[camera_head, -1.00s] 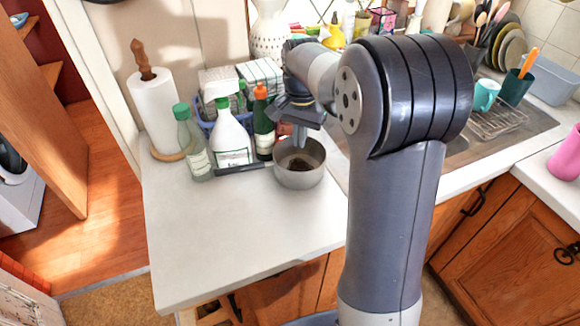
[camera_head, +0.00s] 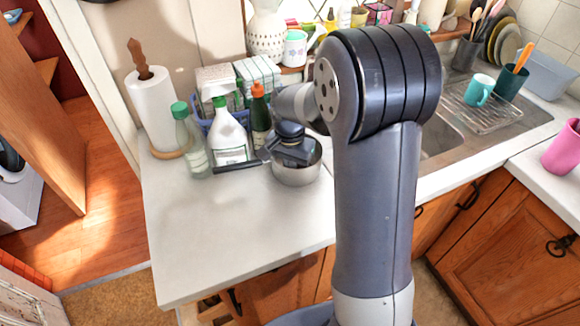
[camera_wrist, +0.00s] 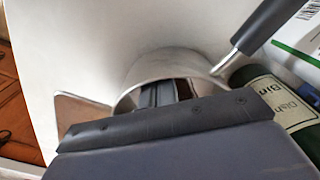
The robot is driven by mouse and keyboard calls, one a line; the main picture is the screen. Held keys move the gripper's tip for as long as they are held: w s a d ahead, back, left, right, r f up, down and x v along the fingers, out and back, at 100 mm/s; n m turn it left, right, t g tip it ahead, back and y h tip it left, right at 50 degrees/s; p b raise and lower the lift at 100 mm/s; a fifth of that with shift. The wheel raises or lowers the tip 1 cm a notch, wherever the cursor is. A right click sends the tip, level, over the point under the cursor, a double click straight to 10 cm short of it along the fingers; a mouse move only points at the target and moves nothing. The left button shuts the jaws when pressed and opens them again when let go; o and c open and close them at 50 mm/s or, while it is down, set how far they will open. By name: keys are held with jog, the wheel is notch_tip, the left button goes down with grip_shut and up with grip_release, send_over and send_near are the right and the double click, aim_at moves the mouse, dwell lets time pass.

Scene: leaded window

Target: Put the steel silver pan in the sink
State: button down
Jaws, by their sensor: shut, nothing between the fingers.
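The steel silver pan (camera_head: 297,174) stands on the white counter left of my arm, its black handle pointing left toward the bottles. My gripper (camera_head: 293,152) is down at the pan, with its body over the opening. In the wrist view the pan (camera_wrist: 165,65) shows its near wall and rim, and the shut fingers of my gripper (camera_wrist: 165,93) reach inside the opening with nothing held. The fingertips are hidden in the head view. The sink (camera_head: 442,138) lies to the right, partly hidden behind my arm.
A spray bottle (camera_head: 229,135), a green-capped bottle (camera_head: 190,142) and an orange-capped bottle (camera_head: 259,118) crowd the pan's handle. A paper towel roll (camera_head: 155,105) stands farther left. A rack with a teal mug (camera_head: 479,90) is beside the sink. The front counter is clear.

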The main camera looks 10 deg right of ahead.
jog(key=s+a, duration=0.1)
jog(key=s, duration=0.1)
jog(key=s+a, duration=0.2)
jog(key=s+a+b, duration=0.1)
jog(key=s+a, duration=0.1)
jog(key=shift+s, duration=0.35)
notch_tip(320, 180, up, 11)
dwell(0.5)
jog(key=shift+f, duration=0.2)
